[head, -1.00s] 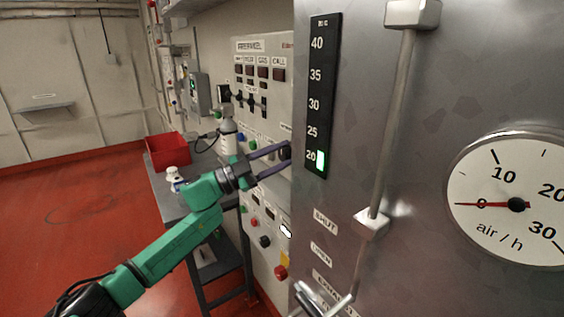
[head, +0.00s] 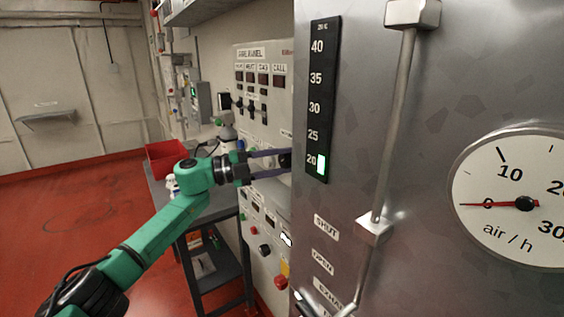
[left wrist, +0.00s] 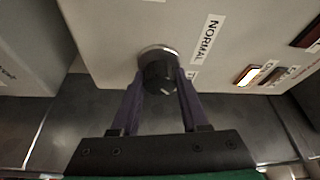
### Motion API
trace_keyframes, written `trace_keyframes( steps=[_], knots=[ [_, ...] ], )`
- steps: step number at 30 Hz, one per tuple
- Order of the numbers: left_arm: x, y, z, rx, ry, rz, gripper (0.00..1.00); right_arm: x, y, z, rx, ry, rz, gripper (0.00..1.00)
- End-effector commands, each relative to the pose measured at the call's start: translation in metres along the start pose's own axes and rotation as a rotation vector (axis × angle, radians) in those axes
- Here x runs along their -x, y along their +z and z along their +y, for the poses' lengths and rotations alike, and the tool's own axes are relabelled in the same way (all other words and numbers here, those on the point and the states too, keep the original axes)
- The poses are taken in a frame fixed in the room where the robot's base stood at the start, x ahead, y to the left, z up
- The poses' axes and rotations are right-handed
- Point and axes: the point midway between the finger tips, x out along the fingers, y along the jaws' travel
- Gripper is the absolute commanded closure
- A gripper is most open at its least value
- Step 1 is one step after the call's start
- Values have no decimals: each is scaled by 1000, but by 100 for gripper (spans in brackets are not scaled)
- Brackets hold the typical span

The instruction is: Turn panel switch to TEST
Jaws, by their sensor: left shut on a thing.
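The panel switch is a round black knob (left wrist: 160,76) with a metal collar on the pale panel in the left wrist view. A NORMAL label (left wrist: 207,39) stands beside it. Part of another label next to the knob is mostly hidden by a finger, so its word cannot be read. My left gripper (left wrist: 160,88) has its two purple fingers closed on the sides of the knob. In the head view my left gripper (head: 280,163) reaches the fire panel (head: 264,125), and the knob is partly hidden behind the cabinet edge. My right gripper is not in view.
A large steel cabinet (head: 430,110) with a gauge (head: 520,203) and a vertical rod handle (head: 395,120) fills the right side, close to my left fingers. A dark table (head: 212,204) with a red bin (head: 165,154) stands behind my left arm. Open red floor lies left.

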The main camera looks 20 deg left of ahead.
Motion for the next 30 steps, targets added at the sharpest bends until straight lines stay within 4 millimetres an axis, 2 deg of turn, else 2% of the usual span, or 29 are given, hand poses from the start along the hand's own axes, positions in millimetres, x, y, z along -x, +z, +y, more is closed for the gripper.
trace_keyframes(
  steps=[13,14,15,16,26,30],
  knots=[
    [0,0,1,-13,8,1,100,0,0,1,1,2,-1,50],
    [0,0,1,-13,8,1,51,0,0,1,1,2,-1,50],
    [0,0,1,-13,8,1,36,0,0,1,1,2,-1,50],
    [0,0,1,-12,7,1,26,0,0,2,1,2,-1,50],
    [1,0,1,-12,5,0,26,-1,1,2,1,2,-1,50],
    [20,2,4,-13,4,-4,26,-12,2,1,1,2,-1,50]
  ],
)
